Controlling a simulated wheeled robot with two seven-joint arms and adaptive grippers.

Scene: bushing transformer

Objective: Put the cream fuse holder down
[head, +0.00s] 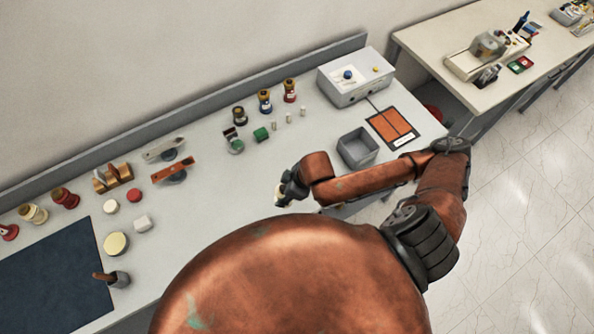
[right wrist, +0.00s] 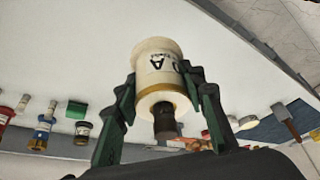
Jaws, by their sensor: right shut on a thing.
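The cream fuse holder (right wrist: 158,75) is in the right wrist view, a cream cylinder with dark lettering, a tan band and a dark stub at one end. My right gripper (right wrist: 160,95) is shut on it, one green finger on each side. In the head view my right gripper (head: 284,194) is near the front edge of the grey workbench (head: 215,200). The holder is mostly hidden there, with only a small pale part (head: 279,190) showing. I cannot tell its height above the bench. My left gripper is not in view.
A grey open bin (head: 358,148) and an orange panel (head: 393,127) lie right of my gripper. Behind stand a grey control box (head: 355,76) and several coloured fuse holders (head: 265,101). A dark blue mat (head: 55,280) lies at left.

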